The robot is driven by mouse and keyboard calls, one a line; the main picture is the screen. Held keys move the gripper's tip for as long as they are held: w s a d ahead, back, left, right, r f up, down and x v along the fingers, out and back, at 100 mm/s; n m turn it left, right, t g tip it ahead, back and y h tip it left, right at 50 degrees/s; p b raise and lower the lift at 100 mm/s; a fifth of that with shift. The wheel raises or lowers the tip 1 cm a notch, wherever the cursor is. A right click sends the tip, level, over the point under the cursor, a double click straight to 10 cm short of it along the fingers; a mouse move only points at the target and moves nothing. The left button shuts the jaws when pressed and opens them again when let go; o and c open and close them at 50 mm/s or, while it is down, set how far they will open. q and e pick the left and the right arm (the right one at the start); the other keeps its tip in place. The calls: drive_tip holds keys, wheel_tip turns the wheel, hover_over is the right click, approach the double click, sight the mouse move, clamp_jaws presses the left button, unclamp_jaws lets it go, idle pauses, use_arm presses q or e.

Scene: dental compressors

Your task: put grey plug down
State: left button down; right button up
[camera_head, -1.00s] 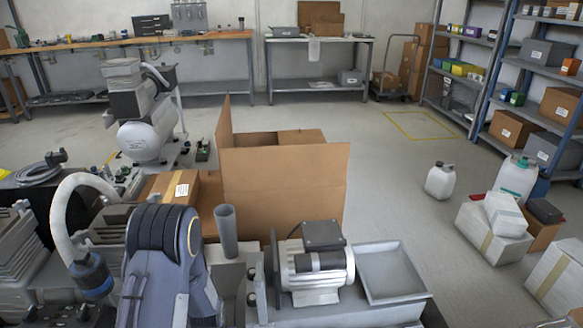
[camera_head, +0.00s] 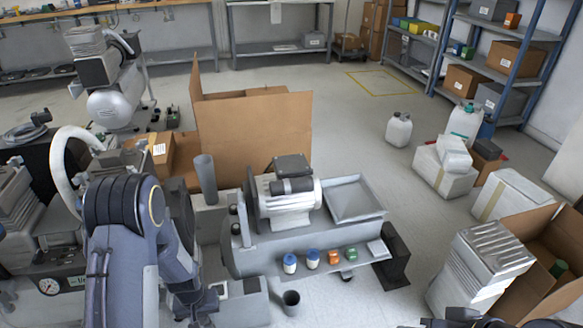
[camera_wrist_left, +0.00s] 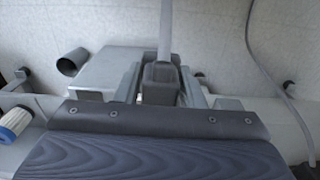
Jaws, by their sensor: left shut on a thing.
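The grey plug (camera_wrist_left: 160,82) is a dark grey block between the two fingers of my left gripper (camera_wrist_left: 160,88) in the left wrist view. A light grey rod or cable runs up from it to the top edge. A grey box (camera_wrist_left: 105,68) lies just behind and beside the fingers; I cannot tell if the plug touches it. In the head view my left gripper (camera_head: 205,302) is low in front of the bench, next to the grey box (camera_head: 243,303); the plug cannot be made out there. A dark shape at the bottom right edge may be my right gripper; its jaws cannot be seen.
Small jars (camera_head: 312,259) line the front ledge below the motor (camera_head: 290,200) and grey tray (camera_head: 354,200). A large open carton (camera_head: 255,140) stands behind. Floor is free to the right of the carton.

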use_arm(q)
drive_tip(key=w+d+r+m, duration=0.25)
drive_tip(key=w+r, duration=0.25)
drive_tip(key=r, duration=0.7)
wheel_tip(320, 180, up, 31)
drive_tip(key=s+d+p, duration=0.1)
drive_tip(key=p, duration=2.8)
drive_tip(key=shift+s+d, duration=0.25)
drive_tip(key=shift+d, duration=0.1)
drive_tip(key=shift+f, duration=0.15)
